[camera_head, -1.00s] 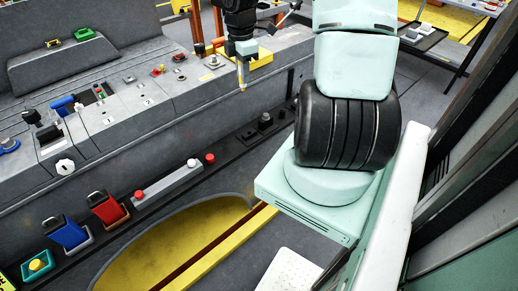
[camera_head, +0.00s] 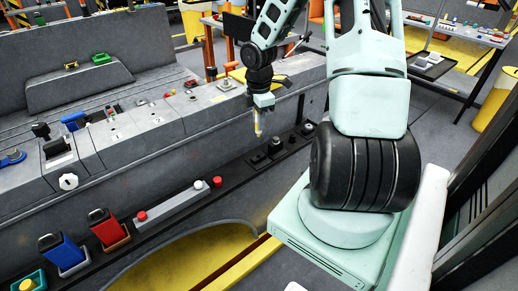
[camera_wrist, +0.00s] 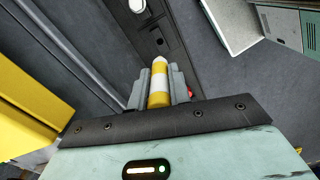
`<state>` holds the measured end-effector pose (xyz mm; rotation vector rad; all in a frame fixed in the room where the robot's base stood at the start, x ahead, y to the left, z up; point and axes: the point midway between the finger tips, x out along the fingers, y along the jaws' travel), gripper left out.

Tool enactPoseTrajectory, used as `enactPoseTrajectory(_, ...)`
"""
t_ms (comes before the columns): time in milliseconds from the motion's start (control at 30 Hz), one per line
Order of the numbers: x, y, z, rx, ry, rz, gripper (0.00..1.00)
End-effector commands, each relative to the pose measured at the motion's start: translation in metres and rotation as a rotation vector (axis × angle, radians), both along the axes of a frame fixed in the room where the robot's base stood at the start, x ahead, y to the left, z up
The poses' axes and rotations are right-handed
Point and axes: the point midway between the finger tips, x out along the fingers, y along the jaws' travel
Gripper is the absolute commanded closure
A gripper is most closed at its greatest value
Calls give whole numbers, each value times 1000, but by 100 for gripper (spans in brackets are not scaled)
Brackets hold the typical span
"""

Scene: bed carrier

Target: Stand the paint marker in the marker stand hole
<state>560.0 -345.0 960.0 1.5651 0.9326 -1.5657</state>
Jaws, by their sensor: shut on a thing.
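My gripper (camera_head: 258,112) is shut on the paint marker (camera_head: 257,125), which is yellow with a white band. The marker hangs nearly upright, tip down, off the console's front edge and above the black ledge. In the wrist view the marker (camera_wrist: 160,85) sits between the grey fingers (camera_wrist: 159,92), its pale tip pointing away. Small black blocks, one probably the marker stand (camera_head: 275,147), sit on the ledge below and right of the tip. In the wrist view a dark round hole (camera_wrist: 160,42) shows in the black strip beyond the tip. The tip is apart from it.
The grey console (camera_head: 150,125) with knobs and switches lies left of the gripper. Yellow-edged recess lies below.

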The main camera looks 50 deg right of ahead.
Motion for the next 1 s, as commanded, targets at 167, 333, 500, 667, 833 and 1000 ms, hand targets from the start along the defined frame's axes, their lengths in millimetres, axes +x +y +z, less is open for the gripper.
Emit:
enactPoseTrajectory(167,0,1,-44,1,3,3,100)
enactPoseTrajectory(333,0,0,-61,0,0,1,100)
enactPoseTrajectory(500,0,1,-79,1,2,2,100)
enactPoseTrajectory(667,1,1,-98,0,1,3,100)
enactPoseTrajectory(833,0,0,-104,0,-1,0,100)
enactPoseTrajectory(1000,0,0,-104,0,-1,0,100)
